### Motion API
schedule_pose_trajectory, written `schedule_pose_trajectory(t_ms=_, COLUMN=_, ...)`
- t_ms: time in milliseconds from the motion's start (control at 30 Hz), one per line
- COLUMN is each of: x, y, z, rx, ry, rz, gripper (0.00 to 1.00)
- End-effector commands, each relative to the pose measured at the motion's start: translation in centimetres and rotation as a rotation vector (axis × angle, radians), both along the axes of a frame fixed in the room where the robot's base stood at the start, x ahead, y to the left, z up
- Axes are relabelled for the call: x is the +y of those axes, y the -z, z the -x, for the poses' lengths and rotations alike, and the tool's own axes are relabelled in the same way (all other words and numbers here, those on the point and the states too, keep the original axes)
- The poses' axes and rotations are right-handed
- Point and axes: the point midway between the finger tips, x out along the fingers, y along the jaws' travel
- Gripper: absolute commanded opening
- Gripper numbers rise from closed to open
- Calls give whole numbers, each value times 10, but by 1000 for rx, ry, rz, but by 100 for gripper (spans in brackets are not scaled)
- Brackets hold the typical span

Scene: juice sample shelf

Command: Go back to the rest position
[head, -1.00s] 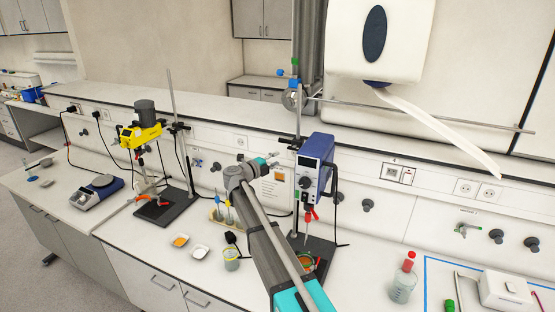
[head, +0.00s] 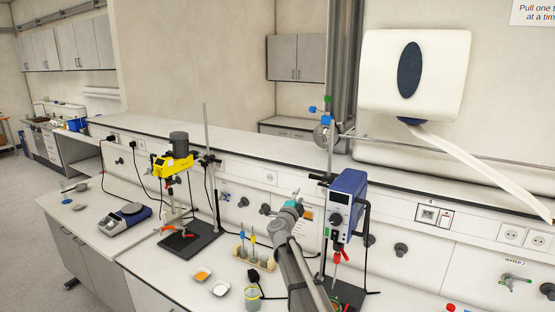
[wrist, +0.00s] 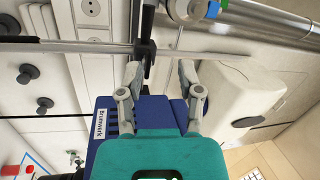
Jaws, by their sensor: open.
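My gripper (wrist: 160,72) is open in the wrist view, with its two grey fingers apart and nothing between them. Beyond and below the fingers there is a blue overhead stirrer (wrist: 103,155) with a label, and a metal rod and black clamp (wrist: 145,50) behind. How far the fingertips are from these is hard to tell. In the head view my arm reaches up from the bottom, and its end (head: 294,205) is just left of the blue stirrer (head: 347,207); the fingers are too small to make out there.
A yellow stirrer (head: 175,163) on a stand is to the left. A tube rack (head: 254,259), two weighing dishes (head: 203,273) and a beaker (head: 252,298) lie left of my arm. A paper towel dispenser (head: 440,85) hangs upper right. A balance (head: 122,219) stands far left.

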Motion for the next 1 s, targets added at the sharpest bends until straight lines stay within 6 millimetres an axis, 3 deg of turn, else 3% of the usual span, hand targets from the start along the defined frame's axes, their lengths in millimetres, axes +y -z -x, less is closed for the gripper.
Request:
schedule_pose_trajectory(t_ms=467, x=37, y=84, z=45, rx=207, ry=-462, rz=374, gripper=47)
schedule_pose_trajectory(t_ms=733, x=45, y=156, z=91, rx=414, ry=-688, rz=569, gripper=47)
schedule_pose_trajectory(t_ms=1000, x=32, y=237, z=152, rx=681, ry=-882, rz=733, gripper=47)
